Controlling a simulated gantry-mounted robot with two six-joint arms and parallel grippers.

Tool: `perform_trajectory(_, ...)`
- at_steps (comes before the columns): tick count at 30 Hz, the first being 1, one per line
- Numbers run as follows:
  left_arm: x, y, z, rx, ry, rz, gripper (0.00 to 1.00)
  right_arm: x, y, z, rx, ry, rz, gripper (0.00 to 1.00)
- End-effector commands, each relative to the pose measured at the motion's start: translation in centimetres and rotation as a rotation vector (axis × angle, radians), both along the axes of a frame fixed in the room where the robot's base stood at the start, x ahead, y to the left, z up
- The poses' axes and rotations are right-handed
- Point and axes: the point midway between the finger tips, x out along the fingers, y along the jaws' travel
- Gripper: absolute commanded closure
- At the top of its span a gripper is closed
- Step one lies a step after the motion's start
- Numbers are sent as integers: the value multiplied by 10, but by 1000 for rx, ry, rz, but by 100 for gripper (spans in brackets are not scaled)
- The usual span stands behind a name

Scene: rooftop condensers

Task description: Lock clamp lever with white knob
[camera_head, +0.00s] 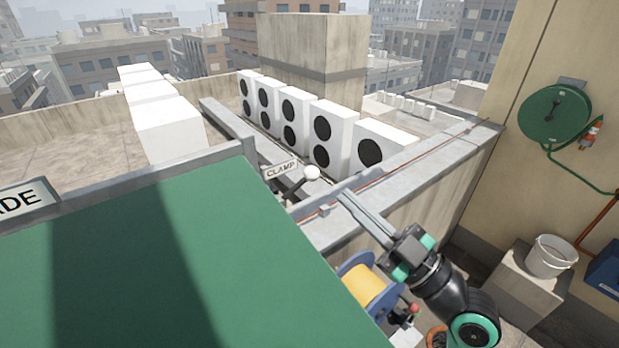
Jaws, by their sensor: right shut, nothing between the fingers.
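The white knob (312,172) sits at the upper right end of a dark clamp lever (296,187), near the middle of the head view. The lever slants up to the right. A small sign reading CLAMP (281,169) stands just left of the knob. My right gripper (345,196) is shut and empty, its long fingers pointing up and left. Its tips appear to the right of and below the knob, with a small gap in the picture. The lever's base is partly hidden by the green panel's edge. My left gripper is not in view.
A large green panel (150,262) fills the lower left. A concrete parapet (425,185) runs behind my right gripper. A yellow reel (363,287) sits below the gripper. White condensers (327,135) stand behind. A bucket (551,256) and green hose reel (553,113) are at right.

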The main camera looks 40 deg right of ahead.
Motion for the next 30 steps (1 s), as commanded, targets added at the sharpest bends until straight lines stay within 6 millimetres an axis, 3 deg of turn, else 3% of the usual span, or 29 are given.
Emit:
perform_trajectory(13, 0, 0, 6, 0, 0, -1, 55, 9, 0, 8, -1, -3, -2, 100)
perform_trajectory(27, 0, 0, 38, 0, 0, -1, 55, 95, 6, 46, -2, -3, 0, 100)
perform_trajectory(30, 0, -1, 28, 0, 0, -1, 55, 94, -5, 21, 1, 1, -5, 100)
